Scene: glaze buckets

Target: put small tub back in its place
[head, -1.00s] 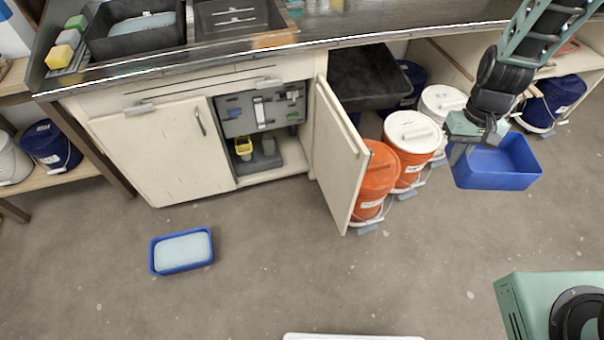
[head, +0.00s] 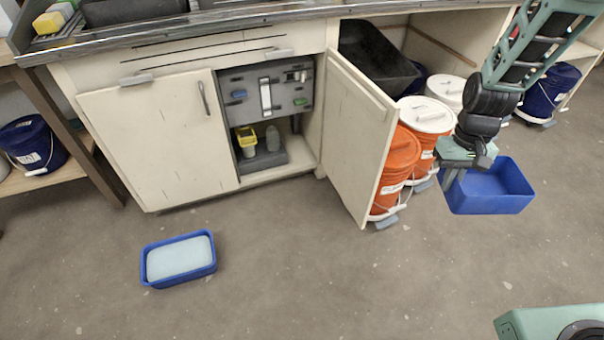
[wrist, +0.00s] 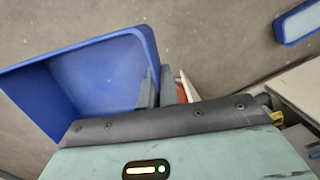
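A plain blue tub (head: 490,195), open at the top and apparently empty, hangs from my gripper (head: 453,180) at the right of the head view. My gripper is shut on the tub's side wall. In the wrist view the tub (wrist: 90,75) fills the left, with the gripper fingers (wrist: 158,88) at its right wall. The tub seems to be held above the floor, in front of the buckets. A second blue tub (head: 213,262) stands on the floor at the left, with a pale blue slab (head: 178,258) in it.
The open cabinet holds a yellow cup (head: 246,137) and a grey tray (head: 262,160). The middle floor is clear.

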